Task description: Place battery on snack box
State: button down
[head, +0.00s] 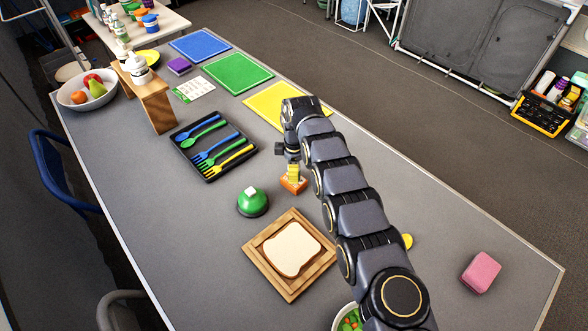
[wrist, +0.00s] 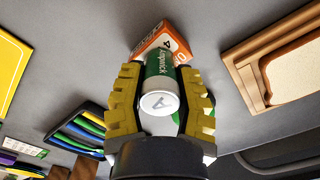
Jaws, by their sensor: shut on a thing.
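My gripper (head: 293,172) points down over the middle of the table. In the wrist view its yellow-padded fingers (wrist: 160,105) are shut on the battery (wrist: 161,73), a green and white cylinder with its pale end toward the camera. The snack box (head: 293,186), small and orange, is right below the fingers in the head view. In the wrist view the snack box (wrist: 181,40) shows orange and white just beyond the battery's far end. I cannot tell whether the battery touches it. The battery cannot be made out in the head view.
A green dome (head: 252,204) and a wooden board (head: 289,291) with bread stand near the box. A black cutlery tray (head: 184,147) lies to its left, a yellow mat (head: 262,103) behind. My arm hides part of the right side. A pink block (head: 480,272) sits far right, with bare table around it.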

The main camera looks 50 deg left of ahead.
jog(key=shift+f, duration=0.15)
jog(key=c, duration=0.8)
grip_release()
